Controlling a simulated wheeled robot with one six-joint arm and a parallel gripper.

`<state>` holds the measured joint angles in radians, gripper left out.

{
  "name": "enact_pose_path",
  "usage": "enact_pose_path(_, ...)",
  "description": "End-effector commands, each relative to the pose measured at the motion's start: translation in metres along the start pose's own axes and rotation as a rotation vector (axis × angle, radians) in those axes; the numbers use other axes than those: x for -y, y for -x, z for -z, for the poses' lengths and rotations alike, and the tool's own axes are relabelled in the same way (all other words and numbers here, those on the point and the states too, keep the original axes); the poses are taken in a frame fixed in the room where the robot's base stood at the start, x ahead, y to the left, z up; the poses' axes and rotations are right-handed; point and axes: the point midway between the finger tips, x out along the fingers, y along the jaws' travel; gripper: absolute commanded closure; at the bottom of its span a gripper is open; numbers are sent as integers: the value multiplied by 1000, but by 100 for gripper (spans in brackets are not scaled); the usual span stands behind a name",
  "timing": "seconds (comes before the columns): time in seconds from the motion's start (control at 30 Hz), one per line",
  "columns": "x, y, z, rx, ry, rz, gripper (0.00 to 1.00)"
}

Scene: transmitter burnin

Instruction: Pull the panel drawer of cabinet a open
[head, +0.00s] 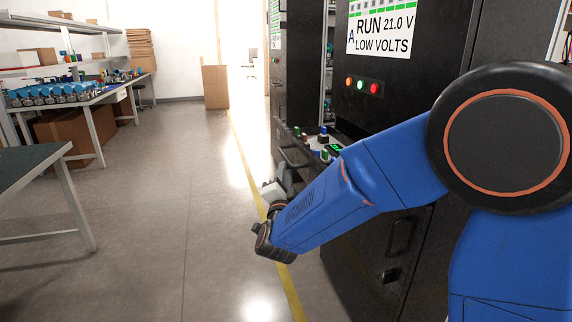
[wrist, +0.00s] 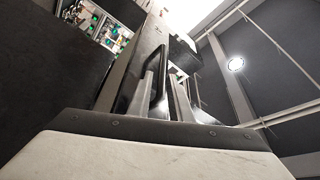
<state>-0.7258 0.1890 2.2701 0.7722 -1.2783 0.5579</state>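Cabinet a (head: 401,83) is the tall black cabinet at right, with a sign reading A, RUN, 21.0 V, LOW VOLTS. Its panel drawer (head: 318,146) shows knobs and a small green display and stands out from the cabinet front. A dark handle (head: 293,158) is on the drawer front. My gripper (head: 280,180) is just below and in front of it. In the wrist view, the two grey fingers (wrist: 164,98) stand apart with the black loop of the handle (wrist: 161,70) near and between them. I cannot tell whether they touch it.
Three lamps (head: 361,85), orange, green and red, are under the sign. A lower handle (head: 399,237) is on the cabinet. A workbench (head: 28,160) stands at left. The floor (head: 170,200) between is clear, with a yellow line (head: 246,165) along the cabinets.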

Motion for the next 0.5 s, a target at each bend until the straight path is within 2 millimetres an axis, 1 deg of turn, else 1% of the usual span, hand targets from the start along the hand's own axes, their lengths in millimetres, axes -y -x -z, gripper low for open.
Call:
enact_pose_path(0.03,1,11,-1,4,0,2,82)
enact_pose_path(0.1,1,25,-1,3,0,2,82)
enact_pose_path(0.3,0,60,-1,3,0,1,82)
enact_pose_path(0.4,1,73,-1,3,0,1,82)
enact_pose_path(0.5,0,81,-1,1,0,1,82)
